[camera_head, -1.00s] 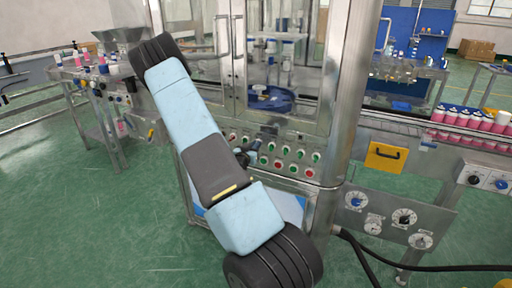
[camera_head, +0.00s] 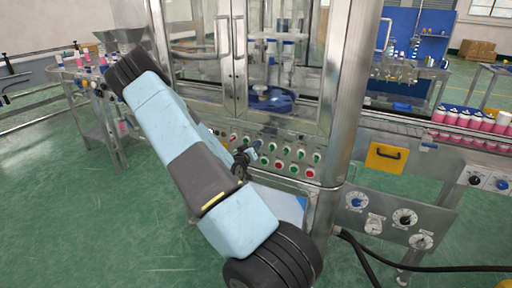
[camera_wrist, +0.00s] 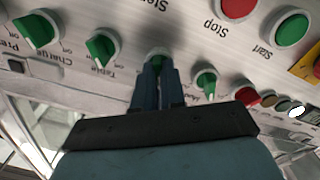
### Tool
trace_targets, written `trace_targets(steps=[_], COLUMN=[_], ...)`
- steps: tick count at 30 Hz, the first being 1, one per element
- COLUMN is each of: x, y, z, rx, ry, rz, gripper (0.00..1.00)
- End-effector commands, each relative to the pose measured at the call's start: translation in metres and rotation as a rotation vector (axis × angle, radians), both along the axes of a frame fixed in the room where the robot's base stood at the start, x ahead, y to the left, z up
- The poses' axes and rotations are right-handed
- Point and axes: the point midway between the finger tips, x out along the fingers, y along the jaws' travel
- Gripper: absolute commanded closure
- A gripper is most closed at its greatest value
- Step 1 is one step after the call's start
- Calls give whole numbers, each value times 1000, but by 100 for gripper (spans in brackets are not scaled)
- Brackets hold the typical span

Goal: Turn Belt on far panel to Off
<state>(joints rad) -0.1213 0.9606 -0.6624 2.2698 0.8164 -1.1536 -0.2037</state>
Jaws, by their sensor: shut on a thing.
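The control panel (camera_head: 290,158) on the front of the glass-doored machine carries rows of green knobs and red and green buttons. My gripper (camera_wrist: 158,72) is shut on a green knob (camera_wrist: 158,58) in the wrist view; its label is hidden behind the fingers. In that upside-down view, knobs labelled Table (camera_wrist: 101,48) and Charge (camera_wrist: 36,30) lie to the left. Another green knob (camera_wrist: 206,82) is to the right; its label is only partly readable. In the head view my gripper (camera_head: 250,152) is at the panel's left part, and the held knob cannot be made out.
A red Stop button (camera_wrist: 237,8) and a green Start button (camera_wrist: 292,30) are close to the fingers. A dial panel (camera_head: 395,218) and a yellow handled plate (camera_head: 384,157) stand to the right. A bottle table (camera_head: 90,75) is at left. Green floor lies open in front.

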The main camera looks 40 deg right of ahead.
Motion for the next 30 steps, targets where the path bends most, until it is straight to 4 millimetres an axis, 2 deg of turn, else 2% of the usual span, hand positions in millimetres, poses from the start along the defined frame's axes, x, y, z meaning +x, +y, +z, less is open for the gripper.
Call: trace_targets(steps=[1, 8, 9, 17, 25, 30], x=[6, 7, 7, 4, 1, -4], y=[4, 4, 4, 2, 2, 16], z=[0, 0, 0, 0, -1, -1], rx=[0, 0, 0, 0, 0, 1], ry=[-1, -2, -2, -1, 0, 0], rz=[15, 17, 17, 9, 4, 5], gripper=[100, 100, 89, 65, 65, 65])
